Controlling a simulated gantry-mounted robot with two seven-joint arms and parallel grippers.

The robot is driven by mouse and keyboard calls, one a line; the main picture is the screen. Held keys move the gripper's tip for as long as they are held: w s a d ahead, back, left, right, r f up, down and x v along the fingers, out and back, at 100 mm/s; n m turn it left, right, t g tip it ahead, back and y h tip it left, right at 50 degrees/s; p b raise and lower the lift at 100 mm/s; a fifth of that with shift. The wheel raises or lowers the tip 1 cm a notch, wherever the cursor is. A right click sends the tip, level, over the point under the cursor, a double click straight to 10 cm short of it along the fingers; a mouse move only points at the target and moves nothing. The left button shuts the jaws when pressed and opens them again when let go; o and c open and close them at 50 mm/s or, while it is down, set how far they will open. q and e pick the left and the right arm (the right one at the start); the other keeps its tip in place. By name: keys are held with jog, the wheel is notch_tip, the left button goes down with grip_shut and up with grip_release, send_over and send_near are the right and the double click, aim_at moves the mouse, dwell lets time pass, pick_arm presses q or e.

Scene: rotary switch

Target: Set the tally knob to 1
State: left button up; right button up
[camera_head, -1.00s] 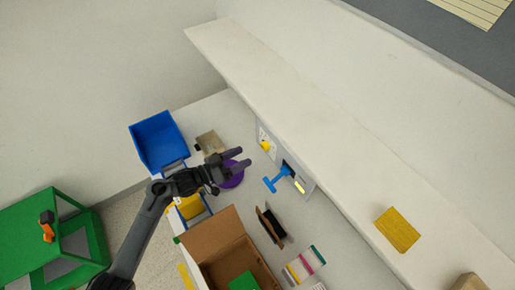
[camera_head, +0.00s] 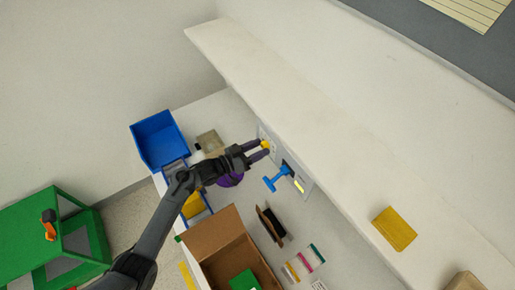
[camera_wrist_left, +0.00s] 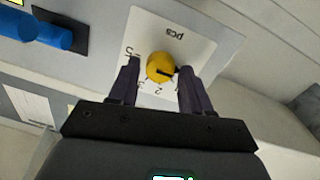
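The yellow tally knob (camera_wrist_left: 160,67) sits on a white plate (camera_wrist_left: 205,45) marked "pcs" with numbers around it. A black pointer mark on the knob points to the right in the left wrist view; the number it faces is not readable. The knob (camera_head: 265,144) also shows small on the wall panel in the head view. My left gripper (camera_head: 267,148) is at the panel, its fingers open on either side of the knob. In the left wrist view, the left gripper (camera_wrist_left: 160,70) has a finger on each side, with no clear contact visible. My right gripper is not in view.
A blue T-shaped handle (camera_head: 276,180) sticks out of the panel close to the knob. A long white shelf (camera_head: 330,125) overhangs the panel. An open cardboard box (camera_head: 215,237), a blue bin (camera_head: 158,138) and a purple object (camera_head: 229,181) stand on the worktop.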

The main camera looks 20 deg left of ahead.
pick_arm(q)
jog(key=c, duration=0.8)
jog(key=shift+o, duration=0.2)
jog(key=shift+m+y+b, duration=0.3)
jog(key=shift+m+b, duration=1.55)
jog(key=shift+m, duration=1.45)
jog(key=o, duration=1)
jog(key=shift+o, duration=0.2)
jog(key=shift+s, duration=0.1)
